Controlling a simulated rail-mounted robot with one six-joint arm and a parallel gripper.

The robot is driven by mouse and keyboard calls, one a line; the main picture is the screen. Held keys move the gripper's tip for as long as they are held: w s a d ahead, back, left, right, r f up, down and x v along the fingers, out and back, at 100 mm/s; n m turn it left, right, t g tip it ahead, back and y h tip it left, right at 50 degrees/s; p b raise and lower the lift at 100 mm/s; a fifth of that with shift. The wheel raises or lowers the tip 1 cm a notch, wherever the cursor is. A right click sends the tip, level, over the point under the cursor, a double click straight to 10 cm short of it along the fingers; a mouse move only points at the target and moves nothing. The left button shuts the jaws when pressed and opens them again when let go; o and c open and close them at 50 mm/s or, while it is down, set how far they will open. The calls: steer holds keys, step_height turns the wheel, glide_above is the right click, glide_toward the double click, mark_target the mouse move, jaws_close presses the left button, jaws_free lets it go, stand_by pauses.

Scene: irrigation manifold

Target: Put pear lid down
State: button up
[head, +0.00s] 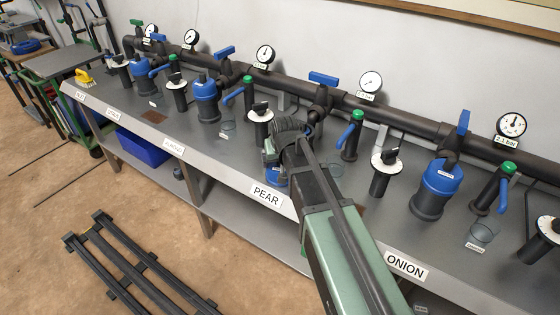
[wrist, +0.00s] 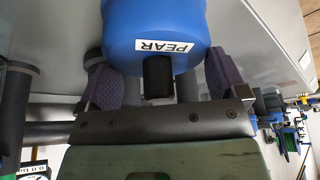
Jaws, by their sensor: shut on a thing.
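The blue pear lid (wrist: 160,28) fills the top middle of the wrist view, with a white PEAR label and a dark knob facing the camera. My gripper (wrist: 162,72) is shut on it, one purple-grey pad on each side. In the head view a bit of the blue lid (head: 275,179) shows under my gripper (head: 272,160), near the bench's front edge behind the PEAR sign (head: 267,196). My arm hides most of the lid and the pear station there. I cannot tell whether the lid touches the bench top.
The grey bench (head: 232,165) carries a black pipe manifold with gauges and blue-handled valves along the wall. Other blue-lidded filters stand either side, one (head: 442,180) at the ONION station (head: 407,266). A green-topped valve (head: 355,122) stands just right of my arm. A blue crate (head: 143,148) is underneath.

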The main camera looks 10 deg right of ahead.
steer(key=o, duration=0.6)
steer(key=shift+r+p, duration=0.4)
steer(key=shift+p, duration=0.15)
steer(key=p+v, duration=1.1)
steer(key=v, duration=0.1)
steer(key=s+f+g, duration=0.1)
steer(key=s+g, duration=0.3)
steer(key=s, duration=1.1)
steer(key=shift+s+f+g, duration=0.25)
steer(key=shift+f+g, duration=0.05)
steer(key=shift+f, duration=0.1)
